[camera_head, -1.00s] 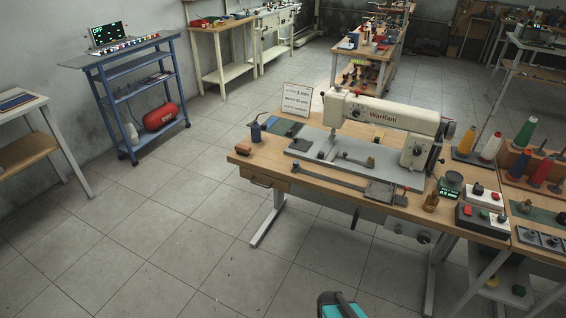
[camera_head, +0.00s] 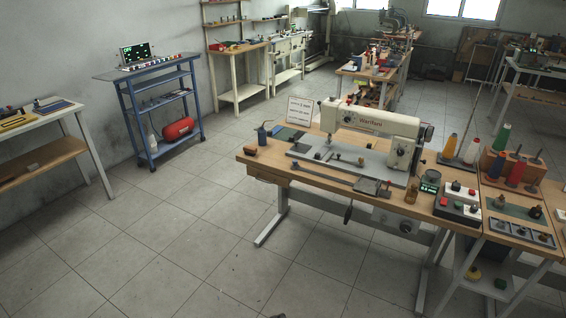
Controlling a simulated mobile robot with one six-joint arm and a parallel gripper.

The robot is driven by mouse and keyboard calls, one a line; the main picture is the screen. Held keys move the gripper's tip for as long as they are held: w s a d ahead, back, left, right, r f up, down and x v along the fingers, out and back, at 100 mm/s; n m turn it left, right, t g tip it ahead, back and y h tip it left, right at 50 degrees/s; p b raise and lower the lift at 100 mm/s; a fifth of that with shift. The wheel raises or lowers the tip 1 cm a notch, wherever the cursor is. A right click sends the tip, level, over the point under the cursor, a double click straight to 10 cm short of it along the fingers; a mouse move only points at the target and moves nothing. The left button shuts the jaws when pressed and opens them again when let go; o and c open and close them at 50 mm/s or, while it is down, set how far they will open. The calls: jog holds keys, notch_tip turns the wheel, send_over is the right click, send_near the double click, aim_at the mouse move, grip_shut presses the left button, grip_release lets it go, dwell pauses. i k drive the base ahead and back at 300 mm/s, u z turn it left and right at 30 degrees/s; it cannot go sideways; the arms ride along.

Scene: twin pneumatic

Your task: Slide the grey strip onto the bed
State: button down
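A white sewing machine (camera_head: 372,122) labelled "Warifani" stands on a wooden-topped table (camera_head: 262,163). Its flat grey bed (camera_head: 345,163) lies under the arm. A long thin grey strip-like piece (camera_head: 322,175) lies along the front of the bed, its right end near a small grey plate (camera_head: 371,187); I cannot tell if it is loose or a fixed rail. Dark green and blue flat pieces (camera_head: 288,134) lie left of the bed. My gripper is not in view; only a small dark sliver shows at the bottom edge.
A white card (camera_head: 300,110) stands behind the bed. Thread cones (camera_head: 471,150) and a button box (camera_head: 458,207) are at the right. A blue trolley (camera_head: 127,105) and a wooden bench (camera_head: 40,165) stand left. The tiled floor in front is clear.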

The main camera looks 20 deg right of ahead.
aim_at(322, 151)
jog(key=z, duration=0.15)
jog(key=k, duration=0.2)
jog(key=u, duration=0.55)
jog(key=i, duration=1.85)
jog(key=z, duration=0.15)
jog(key=k, duration=0.8)
jog(key=z, duration=0.2)
